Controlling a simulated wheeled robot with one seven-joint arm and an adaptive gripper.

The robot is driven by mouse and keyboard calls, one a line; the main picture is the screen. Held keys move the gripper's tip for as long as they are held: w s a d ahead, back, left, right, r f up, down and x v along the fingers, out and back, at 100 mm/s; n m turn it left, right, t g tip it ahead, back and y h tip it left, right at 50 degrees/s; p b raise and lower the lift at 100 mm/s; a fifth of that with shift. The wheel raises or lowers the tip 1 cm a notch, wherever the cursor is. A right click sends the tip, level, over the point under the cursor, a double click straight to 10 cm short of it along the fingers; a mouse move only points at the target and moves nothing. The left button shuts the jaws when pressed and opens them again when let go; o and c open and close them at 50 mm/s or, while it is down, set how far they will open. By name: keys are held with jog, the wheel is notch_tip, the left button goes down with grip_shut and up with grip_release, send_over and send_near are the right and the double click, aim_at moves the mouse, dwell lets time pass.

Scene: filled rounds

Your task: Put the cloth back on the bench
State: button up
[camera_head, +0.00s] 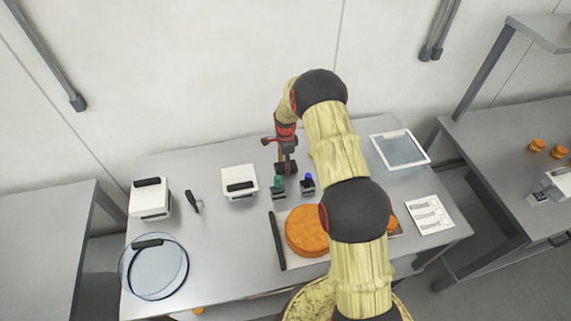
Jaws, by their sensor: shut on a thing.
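My gripper (286,167) is at the back middle of the grey bench (225,230), pointing down, behind a small green-topped item. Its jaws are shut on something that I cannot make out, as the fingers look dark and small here. I cannot pick out a cloth anywhere in this view. My arm hides part of the bench's middle and right.
A green-topped item (278,183) and a blue-topped item (308,180) stand close to my gripper. A large orange disc (305,232) lies in front. White boxes (150,203), a clear round dish (135,275), a tray (427,158) and a white card (447,222) surround them.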

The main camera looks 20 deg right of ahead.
jog(key=shift+f, duration=0.15)
jog(key=o, duration=1.1)
